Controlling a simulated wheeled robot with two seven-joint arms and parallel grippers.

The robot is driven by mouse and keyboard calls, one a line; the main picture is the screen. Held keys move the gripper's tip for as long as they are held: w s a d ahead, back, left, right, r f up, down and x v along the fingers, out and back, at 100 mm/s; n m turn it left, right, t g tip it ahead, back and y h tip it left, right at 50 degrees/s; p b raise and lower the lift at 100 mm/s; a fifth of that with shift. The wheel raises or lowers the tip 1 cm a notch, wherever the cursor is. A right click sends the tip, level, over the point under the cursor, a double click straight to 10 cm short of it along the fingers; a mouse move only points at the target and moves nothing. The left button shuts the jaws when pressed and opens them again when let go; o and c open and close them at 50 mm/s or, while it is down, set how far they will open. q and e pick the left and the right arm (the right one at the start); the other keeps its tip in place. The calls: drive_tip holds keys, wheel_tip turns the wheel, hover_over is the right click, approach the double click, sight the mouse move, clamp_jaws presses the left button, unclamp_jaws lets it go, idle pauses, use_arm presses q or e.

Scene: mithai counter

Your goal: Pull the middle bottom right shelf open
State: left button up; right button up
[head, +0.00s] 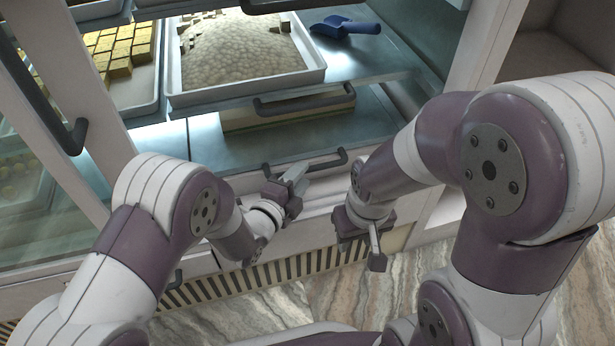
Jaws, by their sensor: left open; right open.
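The glass-fronted counter has pull-out shelves with dark bar handles. The lower right shelf (228,142) looks nearly empty, and its dark handle (326,164) runs along its front edge. Above it, another shelf with a dark handle (304,106) bears a white tray (246,91) of pale sweets. My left gripper (295,180) is open just below and left of the lower handle, seemingly apart from it. My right gripper (376,250) is open and empty, lower and to the right, in front of the counter's base.
A blue scoop (345,27) lies on the upper shelf. A tray of yellow sweets (148,100) is at left, near another dark handle (74,136). A striped grille (270,275) runs along the base above the marble floor (330,300).

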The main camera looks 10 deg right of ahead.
sight(308, 171)
use_arm(q)
drive_tip(key=b+x, duration=0.1)
drive_tip(key=x, duration=0.2)
drive_tip(key=shift+f, duration=0.2)
drive_tip(key=shift+w+d+r, duration=0.2)
drive_tip(key=shift+w, duration=0.1)
clamp_jaws()
drive_tip(key=shift+s+f, duration=0.1)
